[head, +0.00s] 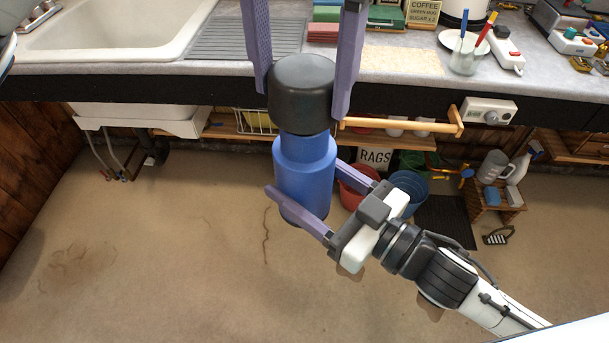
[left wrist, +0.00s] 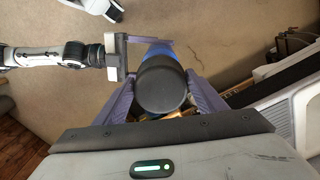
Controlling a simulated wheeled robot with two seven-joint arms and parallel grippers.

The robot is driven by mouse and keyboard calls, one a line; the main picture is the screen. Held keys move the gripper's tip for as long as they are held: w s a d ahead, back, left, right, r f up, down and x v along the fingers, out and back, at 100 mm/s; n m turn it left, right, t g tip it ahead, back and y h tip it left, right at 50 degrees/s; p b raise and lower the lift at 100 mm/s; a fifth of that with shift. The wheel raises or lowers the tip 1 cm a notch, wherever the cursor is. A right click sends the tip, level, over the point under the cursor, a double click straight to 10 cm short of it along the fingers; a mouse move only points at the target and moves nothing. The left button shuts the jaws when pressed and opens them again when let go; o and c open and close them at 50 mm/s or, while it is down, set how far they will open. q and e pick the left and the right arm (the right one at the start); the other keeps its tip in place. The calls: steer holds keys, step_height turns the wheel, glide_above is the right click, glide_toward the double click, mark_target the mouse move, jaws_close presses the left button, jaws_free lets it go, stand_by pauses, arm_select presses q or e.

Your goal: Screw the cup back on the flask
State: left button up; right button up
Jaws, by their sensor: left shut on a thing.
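The black cup (head: 302,85) sits upside down over the top of the blue flask (head: 304,170), in line with it; I cannot tell whether the threads are engaged. My left gripper (head: 301,104) reaches down from the top of the head view and is shut on the cup, one finger on each side. The cup's round top (left wrist: 162,88) faces the left wrist camera and hides most of the flask (left wrist: 160,50). My right gripper (head: 302,177) comes in from the lower right and is shut around the flask's lower body, holding it upright above the floor.
The counter (head: 400,88) with a sink (head: 110,25) runs behind the flask. A wooden rail (head: 395,125) sticks out at the counter's front. A red bucket (head: 352,190) and a blue bucket (head: 408,188) stand below. The floor (head: 150,240) at left is clear.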

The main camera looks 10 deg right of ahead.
mark_target(304, 171)
arm_select(q)
steer(key=shift+f, duration=1.25)
arm_select(e)
steer(key=shift+r, duration=0.1)
arm_select(q)
steer(key=shift+f, duration=0.9)
steer(key=shift+f, duration=0.55)
arm_select(e)
steer(key=c, duration=0.4)
arm_select(q)
steer(key=m, duration=0.6)
steer(key=shift+w+a+m, duration=0.15)
steer(key=shift+m, duration=0.15)
arm_select(e)
steer(key=shift+c, duration=0.2)
arm_select(q)
steer(key=o, duration=1)
